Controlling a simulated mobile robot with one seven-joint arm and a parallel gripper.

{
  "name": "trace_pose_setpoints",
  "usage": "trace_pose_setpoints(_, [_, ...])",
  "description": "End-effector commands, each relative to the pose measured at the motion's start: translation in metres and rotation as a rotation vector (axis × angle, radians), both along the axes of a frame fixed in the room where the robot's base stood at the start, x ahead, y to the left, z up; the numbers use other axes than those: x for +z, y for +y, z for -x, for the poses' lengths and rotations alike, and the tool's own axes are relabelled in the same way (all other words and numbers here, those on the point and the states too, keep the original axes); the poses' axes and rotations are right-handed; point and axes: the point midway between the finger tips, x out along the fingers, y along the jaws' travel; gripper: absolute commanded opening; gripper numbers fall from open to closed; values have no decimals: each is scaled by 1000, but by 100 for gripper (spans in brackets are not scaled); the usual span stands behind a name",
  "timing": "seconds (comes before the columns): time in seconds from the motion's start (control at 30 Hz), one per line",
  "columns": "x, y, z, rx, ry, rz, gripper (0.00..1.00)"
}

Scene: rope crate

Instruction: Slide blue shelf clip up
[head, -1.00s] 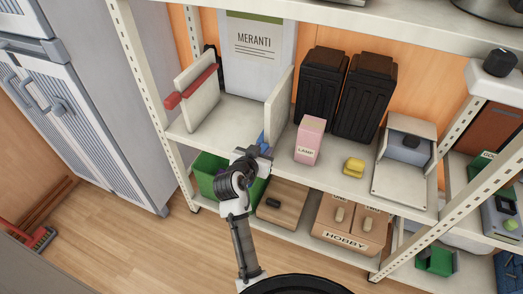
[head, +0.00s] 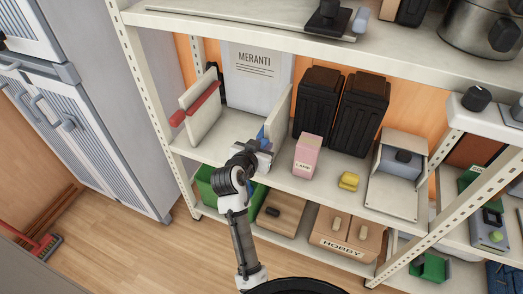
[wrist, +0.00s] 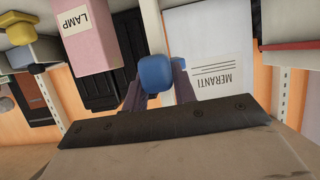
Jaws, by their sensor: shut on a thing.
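The blue shelf clip (head: 262,134) is at the front edge of the white upright divider (head: 279,117) on the middle shelf. In the wrist view the clip (wrist: 155,73) is a rounded blue block between my fingers. My gripper (head: 263,148) is shut on it; in the wrist view the gripper (wrist: 156,92) has a finger at each side of the block. My wrist hides part of the clip and the divider's lower front in the head view.
The pink LAMP box (head: 307,154) stands close to the right of the divider, with a yellow object (head: 348,181) beyond it. The MERANTI container (head: 255,75) stands behind. A second divider with a red bar (head: 196,104) is at the left.

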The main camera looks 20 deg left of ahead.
Motion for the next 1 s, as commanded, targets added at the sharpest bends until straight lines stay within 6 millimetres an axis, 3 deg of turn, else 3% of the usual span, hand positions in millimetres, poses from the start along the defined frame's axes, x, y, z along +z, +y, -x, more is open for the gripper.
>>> trace_pose_setpoints(0.03, [15,0,0,-1,-8,-4,0])
trace_pose_setpoints(0.1, [20,0,0,1,-9,-3,0])
trace_pose_setpoints(0.47, [24,0,-1,1,-13,-4,0])
trace_pose_setpoints(0.5, [24,0,-1,1,-14,-4,28])
trace_pose_setpoints(0.67, [22,0,0,1,-10,-3,49])
trace_pose_setpoints(1.0, [21,1,3,1,-6,-1,49])
